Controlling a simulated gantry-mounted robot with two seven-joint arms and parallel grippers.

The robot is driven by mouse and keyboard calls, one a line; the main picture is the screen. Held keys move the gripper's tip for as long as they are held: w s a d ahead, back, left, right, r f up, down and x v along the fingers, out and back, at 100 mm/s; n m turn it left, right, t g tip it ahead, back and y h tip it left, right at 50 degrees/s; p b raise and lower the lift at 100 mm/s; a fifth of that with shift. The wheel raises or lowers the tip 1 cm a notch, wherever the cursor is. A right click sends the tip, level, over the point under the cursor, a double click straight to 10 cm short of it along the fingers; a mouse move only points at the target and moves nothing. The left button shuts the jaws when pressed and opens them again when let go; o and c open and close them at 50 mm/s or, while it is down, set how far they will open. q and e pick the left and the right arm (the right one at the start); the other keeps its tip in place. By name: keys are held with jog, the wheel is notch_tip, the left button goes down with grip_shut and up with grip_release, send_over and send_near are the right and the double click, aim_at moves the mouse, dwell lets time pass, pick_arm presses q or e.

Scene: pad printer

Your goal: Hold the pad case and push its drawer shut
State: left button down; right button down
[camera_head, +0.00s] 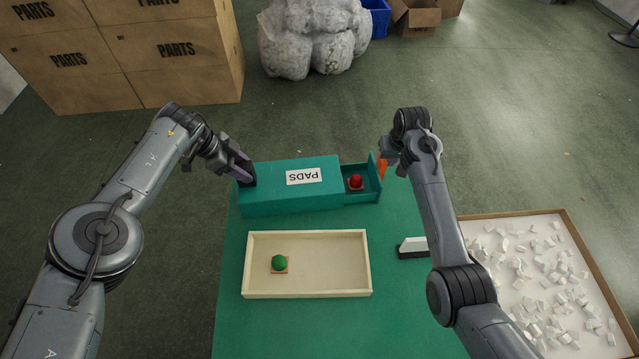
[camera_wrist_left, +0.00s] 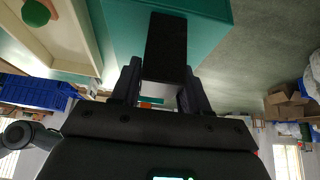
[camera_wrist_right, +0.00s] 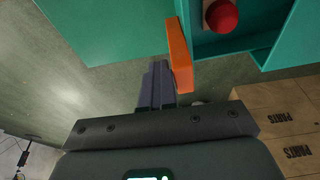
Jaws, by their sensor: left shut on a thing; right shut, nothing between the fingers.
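The teal pad case (camera_head: 266,185) with a white PADS label lies across the far part of the green table. Its drawer (camera_head: 374,188) sticks out at the right end, partly open, with a red pad (camera_head: 356,181) on a small base inside. My left gripper (camera_head: 243,171) is shut on the black grip (camera_wrist_left: 166,48) at the case's left end. The drawer's orange handle (camera_head: 382,165) also shows in the right wrist view (camera_wrist_right: 180,55). My right gripper (camera_wrist_right: 156,84) is shut and empty, right beside that handle; I cannot tell whether they touch.
A wooden tray (camera_head: 330,294) holding a green pad (camera_head: 279,262) stands in front of the case. A black-and-white block (camera_head: 412,247) lies right of it, near my right forearm. A shallow box of white pieces (camera_head: 535,275) is at the right. Cardboard boxes (camera_head: 120,55) stand behind.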

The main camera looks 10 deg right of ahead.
pick_arm(q)
jog(key=shift+s+f, duration=0.15)
jog(key=shift+f, duration=0.2)
pick_arm(e)
jog(key=shift+s+a, duration=0.1)
jog(key=shift+a, duration=4.9)
jog(key=shift+d, duration=0.65)
jog(key=w+v, duration=0.1)
jog(key=v, duration=0.5)
jog(key=shift+w+r, duration=0.25)
jog(key=shift+r, duration=0.3)
jog(key=shift+d, duration=0.1)
